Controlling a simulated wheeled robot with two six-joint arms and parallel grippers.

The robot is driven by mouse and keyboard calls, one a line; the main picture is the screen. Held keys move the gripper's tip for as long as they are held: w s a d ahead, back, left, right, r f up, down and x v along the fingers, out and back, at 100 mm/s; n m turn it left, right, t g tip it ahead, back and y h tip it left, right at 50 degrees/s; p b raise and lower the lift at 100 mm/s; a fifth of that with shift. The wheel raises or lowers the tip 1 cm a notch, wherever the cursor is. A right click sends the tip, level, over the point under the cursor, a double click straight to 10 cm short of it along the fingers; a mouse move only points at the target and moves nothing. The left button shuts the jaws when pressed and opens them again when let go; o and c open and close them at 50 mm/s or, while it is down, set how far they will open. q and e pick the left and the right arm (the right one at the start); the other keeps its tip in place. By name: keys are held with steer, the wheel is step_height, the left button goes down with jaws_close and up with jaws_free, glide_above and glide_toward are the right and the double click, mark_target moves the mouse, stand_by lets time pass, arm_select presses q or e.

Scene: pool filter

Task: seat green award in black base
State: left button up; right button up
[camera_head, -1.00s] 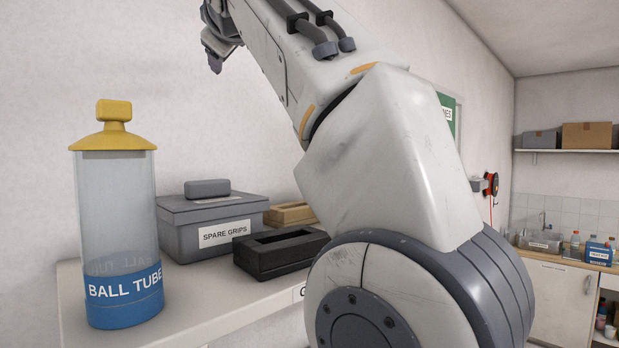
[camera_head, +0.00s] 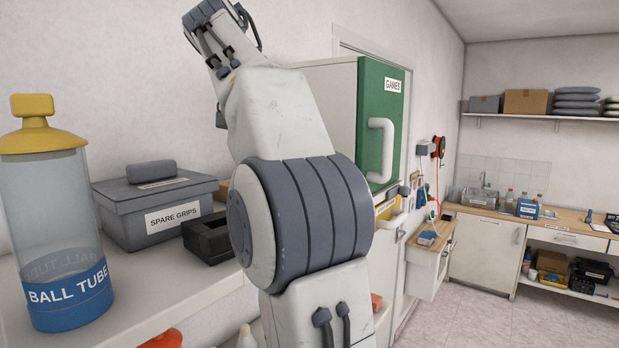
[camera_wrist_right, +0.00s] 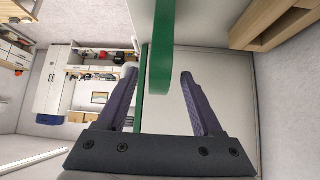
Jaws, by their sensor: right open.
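A black base (camera_head: 198,241) with a rectangular recess in its top stands on the white shelf in the head view, partly hidden behind my arm. My right gripper (camera_wrist_right: 159,78) is open in the right wrist view. A green piece (camera_wrist_right: 161,45) with a rounded lower end reaches down from the top edge, at or just in front of the space between its fingertips. I cannot tell whether this piece is the award, or whether a finger touches it. No green award can be made out in the head view. My left gripper is not in view.
On the shelf (camera_head: 190,300) stand a ball tube (camera_head: 60,225) with a yellow lid and a grey SPARE GRIPS box (camera_head: 150,205). A green GAMES door (camera_head: 378,100) with a pale handle is behind my arm. Open floor (camera_head: 470,320) lies at the right.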

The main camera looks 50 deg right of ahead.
steer(key=shift+p+x, duration=0.65)
steer(key=shift+x, duration=3.2)
steer(key=shift+c, duration=0.3)
jaws_close()
